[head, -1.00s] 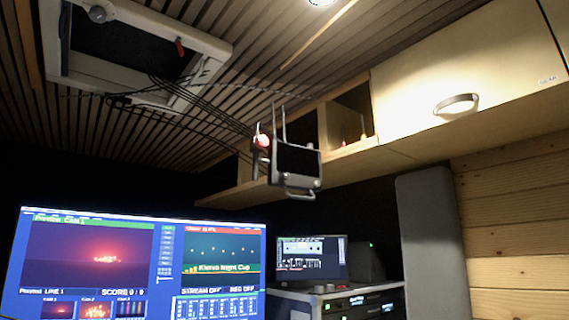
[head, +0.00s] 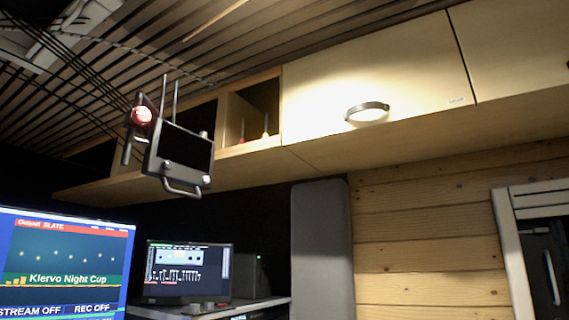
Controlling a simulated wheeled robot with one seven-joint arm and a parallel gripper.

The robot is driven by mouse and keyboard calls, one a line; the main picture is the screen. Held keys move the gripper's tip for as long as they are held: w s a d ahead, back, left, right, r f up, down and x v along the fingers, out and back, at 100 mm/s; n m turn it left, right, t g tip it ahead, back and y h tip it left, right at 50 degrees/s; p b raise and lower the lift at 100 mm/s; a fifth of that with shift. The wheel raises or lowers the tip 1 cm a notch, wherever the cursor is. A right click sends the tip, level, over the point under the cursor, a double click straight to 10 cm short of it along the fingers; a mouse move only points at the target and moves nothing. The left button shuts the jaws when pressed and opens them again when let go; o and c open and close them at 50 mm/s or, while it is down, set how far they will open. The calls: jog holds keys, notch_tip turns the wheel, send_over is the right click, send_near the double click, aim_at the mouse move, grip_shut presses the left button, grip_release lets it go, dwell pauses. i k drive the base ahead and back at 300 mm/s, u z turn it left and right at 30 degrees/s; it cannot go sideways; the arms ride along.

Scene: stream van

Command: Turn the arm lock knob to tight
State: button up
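A dark monitor (head: 183,148) with two upright antennas and a handle below it hangs left of centre, under the ceiling. A round red knob-like part (head: 142,116) with a pale, bright face sits at its upper left, beside a dark upright bar. It looks like the arm lock knob, but I cannot read any tight or loose mark on it. The arm behind the monitor is mostly hidden in the dark. My gripper is not in view.
Overhead cupboards (head: 400,75) with a ring handle (head: 367,112) run along the right. An open shelf (head: 255,115) holds small items. Large screen (head: 62,262) and smaller screen (head: 187,270) stand below. A grey panel (head: 322,240) and white-framed opening (head: 507,235) are right. Cables cross upper left.

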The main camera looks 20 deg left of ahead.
aim_at(141, 116)
jog(key=z, duration=1.05)
jog(key=k, duration=0.85)
jog(key=u, duration=1.4)
